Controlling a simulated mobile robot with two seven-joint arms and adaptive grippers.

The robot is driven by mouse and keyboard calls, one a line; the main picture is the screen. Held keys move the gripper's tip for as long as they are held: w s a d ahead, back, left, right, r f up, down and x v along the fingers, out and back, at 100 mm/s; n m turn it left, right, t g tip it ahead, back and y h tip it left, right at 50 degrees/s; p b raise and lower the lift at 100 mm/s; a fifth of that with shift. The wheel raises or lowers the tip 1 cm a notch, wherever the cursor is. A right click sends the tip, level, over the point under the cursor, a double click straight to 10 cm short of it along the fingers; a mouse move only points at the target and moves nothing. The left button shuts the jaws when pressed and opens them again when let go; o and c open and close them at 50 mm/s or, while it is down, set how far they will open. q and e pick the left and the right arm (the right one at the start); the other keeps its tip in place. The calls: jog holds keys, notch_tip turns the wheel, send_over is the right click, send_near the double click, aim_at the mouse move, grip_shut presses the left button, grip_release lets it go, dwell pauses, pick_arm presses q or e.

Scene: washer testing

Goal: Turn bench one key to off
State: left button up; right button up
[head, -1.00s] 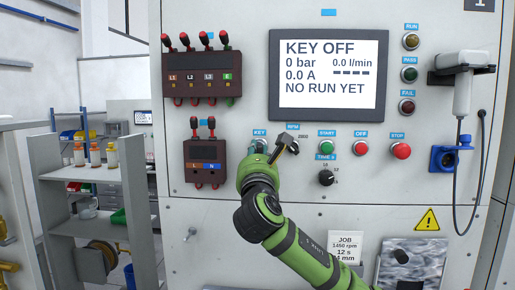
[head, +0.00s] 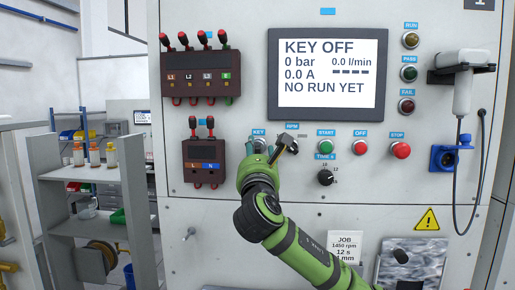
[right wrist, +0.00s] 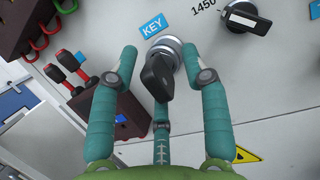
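The bench key switch (right wrist: 158,76) is a black knob on a round silver collar, under the blue KEY label (right wrist: 154,26) in the right wrist view. My right gripper (right wrist: 160,55) is open around it, with one teal finger on each side and a third below. Gaps show between the side fingers and the knob; contact with the third finger is unclear. In the head view my right gripper (head: 262,152) is at the panel below the KEY label (head: 259,132) and hides most of the switch. The screen (head: 328,73) reads KEY OFF and NO RUN YET. My left gripper is not in view.
The black RPM knob (head: 291,146) is close to the right of my gripper. Start (head: 326,145), off (head: 361,145) and stop (head: 401,151) buttons lie further right. A small terminal box (head: 204,163) with red plugs is on the left.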

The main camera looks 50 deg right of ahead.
jog(key=v, duration=1.2)
jog(key=shift+w, duration=0.1)
